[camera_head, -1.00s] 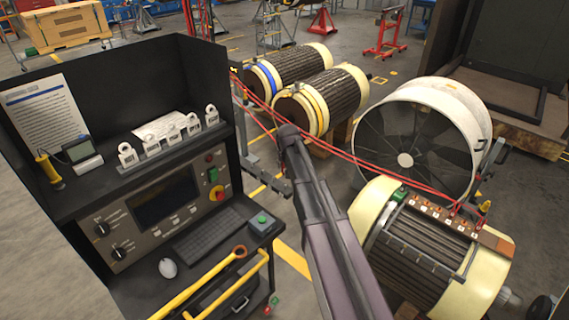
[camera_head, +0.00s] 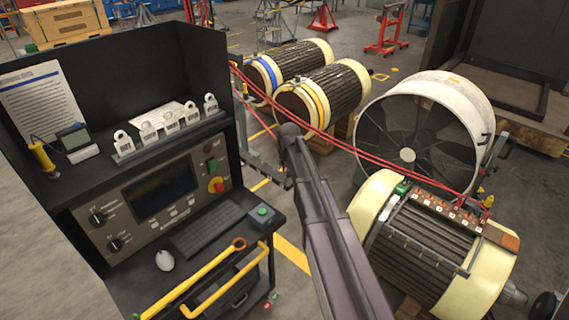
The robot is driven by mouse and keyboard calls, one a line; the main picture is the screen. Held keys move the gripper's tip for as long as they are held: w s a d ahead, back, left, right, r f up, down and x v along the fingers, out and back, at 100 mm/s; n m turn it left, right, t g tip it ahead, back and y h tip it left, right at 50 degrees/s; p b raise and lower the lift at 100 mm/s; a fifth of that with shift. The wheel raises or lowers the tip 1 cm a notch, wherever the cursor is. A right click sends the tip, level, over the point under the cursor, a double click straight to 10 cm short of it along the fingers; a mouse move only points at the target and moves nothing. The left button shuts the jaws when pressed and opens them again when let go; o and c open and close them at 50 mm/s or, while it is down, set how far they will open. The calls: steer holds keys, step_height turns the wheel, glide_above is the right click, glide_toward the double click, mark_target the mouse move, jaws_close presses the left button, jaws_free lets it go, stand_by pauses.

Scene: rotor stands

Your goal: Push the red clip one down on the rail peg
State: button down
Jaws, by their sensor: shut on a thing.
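My arm rises from the bottom centre to a dark joint near the console's right side. My gripper does not show clearly; the arm seems to hide it. No clip number is readable. A rail (camera_head: 172,140) with several white ring-topped tags stands on the console shelf.
The black console (camera_head: 60,215) fills the left, with yellow handles (camera_head: 215,283) in front. Two wound rotors (camera_head: 335,92) lie behind my arm. A large fan housing (camera_head: 440,95) stands behind the motor (camera_head: 375,205). The leads cross the space between console and motor.

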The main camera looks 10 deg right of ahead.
steer(key=shift+f+b, duration=1.4)
steer(key=shift+f, duration=0.2)
steer(key=shift+f+b, duration=0.5)
steer(key=shift+c, duration=1.5)
jaws_free()
steer(key=s+f+g, duration=0.1)
steer(key=s+g, duration=0.3)
steer(key=s, duration=2.5)
steer(key=shift+s+a+f+g, duration=0.2)
steer(key=shift+s+a+g, duration=0.1)
steer(key=shift+a, duration=0.1)
